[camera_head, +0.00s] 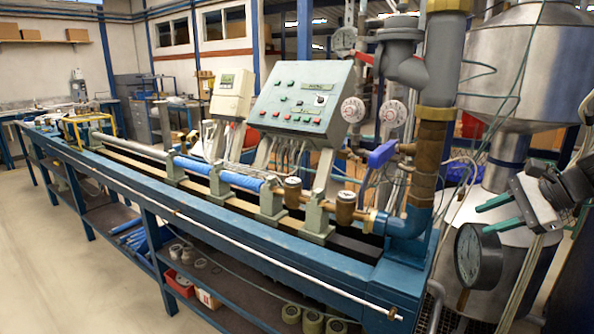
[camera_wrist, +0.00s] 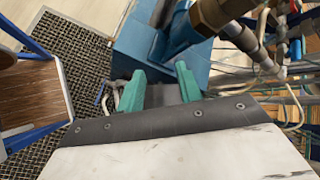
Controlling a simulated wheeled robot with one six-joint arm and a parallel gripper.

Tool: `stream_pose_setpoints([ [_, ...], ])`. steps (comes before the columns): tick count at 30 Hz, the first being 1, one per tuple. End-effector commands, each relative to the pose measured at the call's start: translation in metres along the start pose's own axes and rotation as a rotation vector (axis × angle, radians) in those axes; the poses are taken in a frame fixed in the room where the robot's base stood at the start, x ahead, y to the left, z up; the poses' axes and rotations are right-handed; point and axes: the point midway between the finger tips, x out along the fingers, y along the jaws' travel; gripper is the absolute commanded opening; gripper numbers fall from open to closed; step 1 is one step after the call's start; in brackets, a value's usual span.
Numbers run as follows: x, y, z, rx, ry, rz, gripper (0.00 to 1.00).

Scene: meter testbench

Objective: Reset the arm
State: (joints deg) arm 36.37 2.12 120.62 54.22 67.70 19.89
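My gripper (camera_head: 486,202) is at the right edge of the head view, in front of the steel tank and above a round black gauge. Its two green fingers point left and stand apart with nothing between them. In the wrist view the green fingers of my gripper (camera_wrist: 158,88) also show apart and empty, over the end of the blue bench. My arm's other links are mostly outside the head view.
The blue testbench (camera_head: 215,205) carries a control panel (camera_head: 300,98) and pipes. A vertical pipe (camera_head: 432,140) and a dial gauge (camera_head: 478,256) stand near my gripper. A steel tank (camera_head: 520,80) is behind. A wooden-topped stool (camera_wrist: 32,92) shows in the wrist view. Floor at left is clear.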

Motion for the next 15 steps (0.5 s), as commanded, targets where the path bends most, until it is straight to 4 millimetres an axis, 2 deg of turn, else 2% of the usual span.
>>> stream_pose_setpoints([
  [8,0.008,0.08,0.064,-0.368,0.028,0.308,0.35],
  [15,-0.007,0.174,0.123,-0.856,0.056,0.659,0.35],
])
